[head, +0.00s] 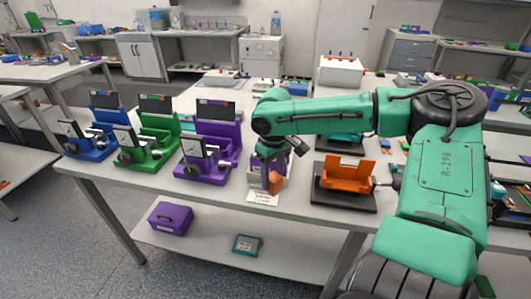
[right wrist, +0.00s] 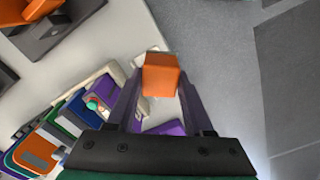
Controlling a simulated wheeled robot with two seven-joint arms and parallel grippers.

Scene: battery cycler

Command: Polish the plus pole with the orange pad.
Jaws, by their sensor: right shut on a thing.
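My right gripper (head: 266,184) is low over the front of the table, between the purple holder and the orange cradle. It is shut on the orange pad (right wrist: 160,75), a small block that sticks out between the fingertips in the right wrist view. Below the left finger in the right wrist view is a purple part with a round red and green end (right wrist: 95,103). I cannot tell which part is the plus pole. My left gripper is not in view.
Blue (head: 92,138), green (head: 143,153) and purple (head: 205,168) holders stand in a row along the table's left. The orange cradle (head: 347,173) sits on a black base to the right. A white card (head: 263,198) lies by the front edge. A purple box (head: 170,217) is on the shelf below.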

